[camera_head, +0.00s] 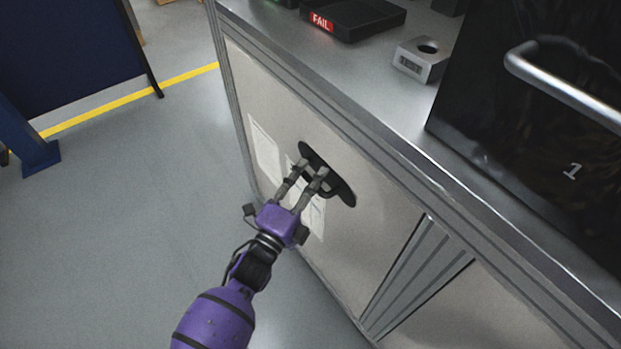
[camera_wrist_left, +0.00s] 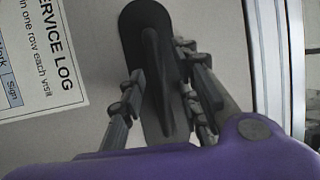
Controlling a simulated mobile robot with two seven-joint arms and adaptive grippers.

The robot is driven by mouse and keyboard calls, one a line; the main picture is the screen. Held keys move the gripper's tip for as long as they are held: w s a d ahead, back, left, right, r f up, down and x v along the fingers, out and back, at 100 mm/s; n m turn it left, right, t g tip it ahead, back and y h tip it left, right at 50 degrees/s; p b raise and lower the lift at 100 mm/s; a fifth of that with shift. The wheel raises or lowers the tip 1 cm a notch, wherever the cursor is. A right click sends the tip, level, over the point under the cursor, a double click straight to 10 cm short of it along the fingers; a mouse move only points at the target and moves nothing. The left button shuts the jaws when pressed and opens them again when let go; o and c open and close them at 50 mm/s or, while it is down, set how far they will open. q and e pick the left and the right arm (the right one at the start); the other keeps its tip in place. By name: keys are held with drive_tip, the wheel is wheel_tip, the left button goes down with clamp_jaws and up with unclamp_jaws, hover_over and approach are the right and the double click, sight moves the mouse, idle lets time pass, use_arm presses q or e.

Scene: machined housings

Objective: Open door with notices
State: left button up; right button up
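The door with notices (camera_head: 375,225) is a pale grey panel in the bench front, and it looks closed. Its white paper notices (camera_head: 265,150) hang left of and below a black handle (camera_head: 341,190). In the left wrist view one notice (camera_wrist_left: 38,60) reads "SERVICE LOG" and the dark handle (camera_wrist_left: 152,45) has a raised grip along its middle. My left gripper (camera_head: 310,170) is at the handle, one finger on each side of the grip. Its fingers stand apart, with a visible gap to the grip. The right gripper is not in view.
The metal bench top (camera_head: 375,90) carries a black device with a red FAIL display (camera_head: 345,18), a machined housing (camera_head: 421,59) and a black box with a silver handle (camera_head: 565,85). The grey floor (camera_head: 130,220) in front of the door is clear. A dark blue panel (camera_head: 65,45) stands far left.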

use_arm(q)
clamp_jaws()
drive_tip(key=shift+s+a, duration=0.1)
idle(0.4)
